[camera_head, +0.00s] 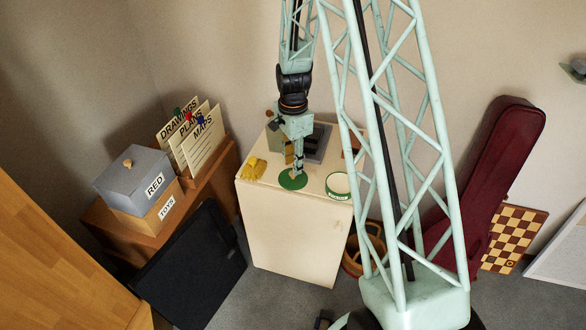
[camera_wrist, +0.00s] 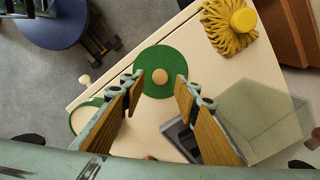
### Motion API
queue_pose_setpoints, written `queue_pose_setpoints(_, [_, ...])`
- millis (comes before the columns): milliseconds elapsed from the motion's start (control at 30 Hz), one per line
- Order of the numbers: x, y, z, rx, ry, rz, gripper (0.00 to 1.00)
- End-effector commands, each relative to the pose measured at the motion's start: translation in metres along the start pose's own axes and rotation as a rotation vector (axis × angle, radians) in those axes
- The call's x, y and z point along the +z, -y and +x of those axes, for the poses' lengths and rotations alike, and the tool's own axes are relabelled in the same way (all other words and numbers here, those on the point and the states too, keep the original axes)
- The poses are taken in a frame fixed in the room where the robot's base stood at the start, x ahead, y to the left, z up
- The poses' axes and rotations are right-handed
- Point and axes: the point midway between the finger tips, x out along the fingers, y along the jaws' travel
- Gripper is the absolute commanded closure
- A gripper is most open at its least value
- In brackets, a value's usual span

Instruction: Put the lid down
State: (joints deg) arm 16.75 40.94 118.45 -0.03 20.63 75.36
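The lid (camera_head: 293,180) is a flat green disc with a small round wooden knob. It lies on top of the cream cabinet (camera_head: 290,232), near its front edge; the wrist view shows the lid (camera_wrist: 160,57) whole. My gripper (camera_head: 296,167) is just above the lid in the head view.
A yellow stringy bundle (camera_head: 254,168) lies left of the lid on the cabinet. A grey tray-like object (camera_head: 320,138) sits behind. A grey box marked RED (camera_head: 133,180) stands on a wooden unit to the left. A basket (camera_head: 364,250) is on the floor.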

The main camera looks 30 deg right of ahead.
Motion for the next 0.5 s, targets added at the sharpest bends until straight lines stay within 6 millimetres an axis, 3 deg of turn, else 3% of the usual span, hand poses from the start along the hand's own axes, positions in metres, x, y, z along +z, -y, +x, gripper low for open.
queue_pose_setpoints(500, [0.0, 0.001, -0.058, -0.003, -0.001, 0.0, 0.71])
